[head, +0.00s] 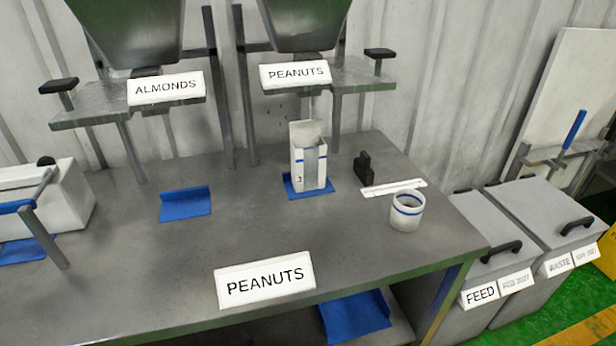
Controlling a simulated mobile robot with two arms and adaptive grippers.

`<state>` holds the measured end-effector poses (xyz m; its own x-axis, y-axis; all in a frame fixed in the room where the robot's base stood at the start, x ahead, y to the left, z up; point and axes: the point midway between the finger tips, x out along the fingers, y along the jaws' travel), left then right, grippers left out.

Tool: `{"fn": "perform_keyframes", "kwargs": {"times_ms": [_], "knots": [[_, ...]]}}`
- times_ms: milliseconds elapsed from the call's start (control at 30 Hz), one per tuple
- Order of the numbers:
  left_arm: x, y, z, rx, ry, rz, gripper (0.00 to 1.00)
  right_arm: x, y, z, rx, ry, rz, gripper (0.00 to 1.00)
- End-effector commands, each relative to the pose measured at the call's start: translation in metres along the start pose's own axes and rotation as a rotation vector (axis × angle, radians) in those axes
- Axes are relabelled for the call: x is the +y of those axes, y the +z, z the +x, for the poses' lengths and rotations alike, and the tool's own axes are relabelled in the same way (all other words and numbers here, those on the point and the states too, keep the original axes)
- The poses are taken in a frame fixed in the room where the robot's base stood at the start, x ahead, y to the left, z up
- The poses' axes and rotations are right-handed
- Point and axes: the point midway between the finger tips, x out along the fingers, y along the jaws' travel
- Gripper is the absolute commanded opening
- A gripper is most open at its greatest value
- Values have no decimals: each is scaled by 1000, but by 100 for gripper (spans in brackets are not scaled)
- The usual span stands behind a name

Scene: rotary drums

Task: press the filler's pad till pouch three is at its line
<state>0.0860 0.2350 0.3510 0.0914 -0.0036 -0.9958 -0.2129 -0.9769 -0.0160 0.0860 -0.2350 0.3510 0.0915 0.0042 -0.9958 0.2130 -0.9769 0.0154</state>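Pouch three (299,172), a white pouch marked 3 with a blue line, stands upright and open-topped on a blue holder (327,188) under the peanuts filler (300,22). The level of anything inside it is hard to make out. A black pad (380,53) sits on a short post at the right of the peanuts filler's shelf. The filler carries a PEANUTS sign (295,75). Neither of my grippers is in view, and nothing touches the pad or the pouch.
The almonds filler (130,30) has its own black pad (59,86) and an empty blue holder (185,203) below. A white cup (406,212), a black block (363,168) and a white strip (394,188) lie right of the pouch. The bench's (180,265) front middle is mostly clear.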

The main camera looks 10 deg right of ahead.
Motion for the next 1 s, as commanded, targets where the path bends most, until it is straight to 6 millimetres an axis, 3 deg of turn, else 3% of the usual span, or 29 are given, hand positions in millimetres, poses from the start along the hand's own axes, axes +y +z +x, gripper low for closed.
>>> {"fn": "perform_keyframes", "kwargs": {"times_ms": [500,1000], "knots": [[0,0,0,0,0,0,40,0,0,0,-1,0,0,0],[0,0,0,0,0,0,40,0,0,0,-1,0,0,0]]}}
